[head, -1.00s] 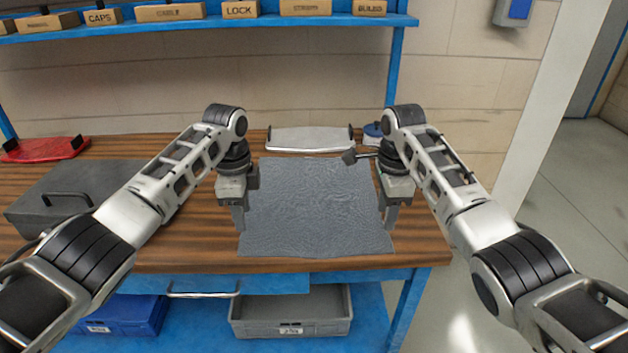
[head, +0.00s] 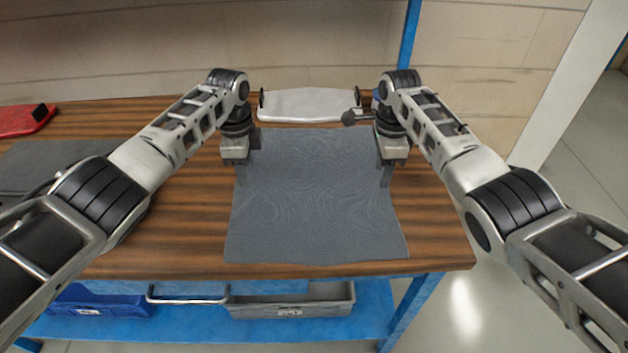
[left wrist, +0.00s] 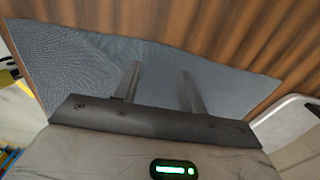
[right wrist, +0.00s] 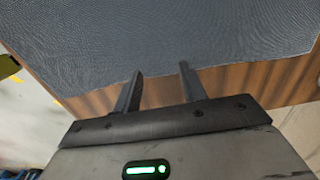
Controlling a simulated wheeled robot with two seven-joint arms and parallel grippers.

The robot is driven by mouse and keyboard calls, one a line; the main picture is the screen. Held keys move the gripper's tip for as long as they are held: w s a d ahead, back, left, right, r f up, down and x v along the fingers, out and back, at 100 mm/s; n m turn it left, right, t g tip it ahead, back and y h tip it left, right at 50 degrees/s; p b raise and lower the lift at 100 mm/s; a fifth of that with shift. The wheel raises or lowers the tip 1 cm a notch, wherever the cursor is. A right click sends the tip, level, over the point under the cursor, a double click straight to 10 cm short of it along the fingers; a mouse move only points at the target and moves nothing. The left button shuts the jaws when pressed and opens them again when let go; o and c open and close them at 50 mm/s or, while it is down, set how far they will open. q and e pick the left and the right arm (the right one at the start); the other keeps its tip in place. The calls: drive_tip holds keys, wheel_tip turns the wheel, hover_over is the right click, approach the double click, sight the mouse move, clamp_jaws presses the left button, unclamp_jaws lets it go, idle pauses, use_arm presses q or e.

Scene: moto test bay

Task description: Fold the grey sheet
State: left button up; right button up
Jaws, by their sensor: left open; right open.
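The grey sheet (head: 315,205) lies flat and spread out on the wooden bench top, with a slightly wavy front edge. My left gripper (head: 240,178) is open at the sheet's left edge, towards the back. In the left wrist view its two fingers (left wrist: 160,88) are apart over the sheet (left wrist: 90,65), with nothing between them. My right gripper (head: 386,180) is open at the sheet's right edge. In the right wrist view its fingers (right wrist: 160,85) are apart near the edge of the sheet (right wrist: 170,35), with bare wood between the tips. I cannot tell whether either gripper touches the sheet.
A white padded item (head: 310,104) with dark ends lies behind the sheet. A dark grey case (head: 50,165) and a red item (head: 25,120) are on the left of the bench (head: 180,235). A grey bin (head: 290,300) and a blue bin (head: 100,300) sit below.

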use_arm(q)
drive_tip(key=shift+f, duration=0.75)
use_arm(e)
drive_tip(key=shift+f, duration=0.75)
use_arm(q)
drive_tip(key=shift+f, duration=0.2)
use_arm(e)
drive_tip(key=shift+f, duration=0.2)
use_arm(q)
drive_tip(key=shift+r, duration=0.1)
drive_tip(key=shift+c, duration=0.8)
use_arm(e)
drive_tip(key=shift+r, duration=0.1)
drive_tip(key=shift+c, duration=0.8)
use_arm(q)
clamp_jaws()
use_arm(e)
clamp_jaws()
